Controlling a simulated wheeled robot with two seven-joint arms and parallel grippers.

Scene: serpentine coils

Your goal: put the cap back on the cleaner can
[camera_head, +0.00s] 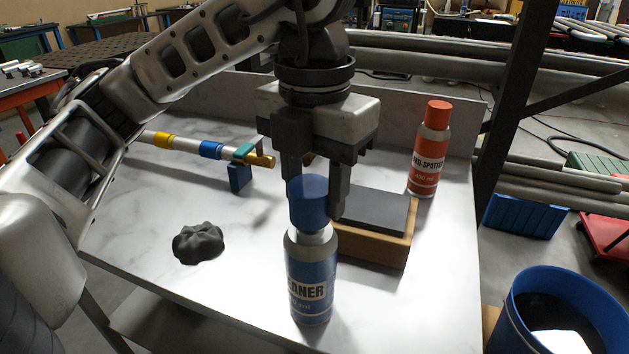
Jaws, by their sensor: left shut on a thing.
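The cleaner can (312,280) stands upright near the front of the marble-look table, with a blue label and a silver shoulder. My left gripper (318,200) points down over the can and is shut on the blue cap (308,204). The cap looks upright and lines up with the top of the can. Its lower edge meets the silver shoulder in the picture, but I cannot tell whether it is seated or slightly above or behind. The can's neck is hidden. My right gripper is not in view.
A red anti-spatter can (428,150) stands at the back right. A wooden box with a dark top (378,250) is just behind the cleaner can. A crumpled dark cloth (197,243) lies at left, a torch-like tube (210,149) behind it. A blue bin (515,315) stands at right.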

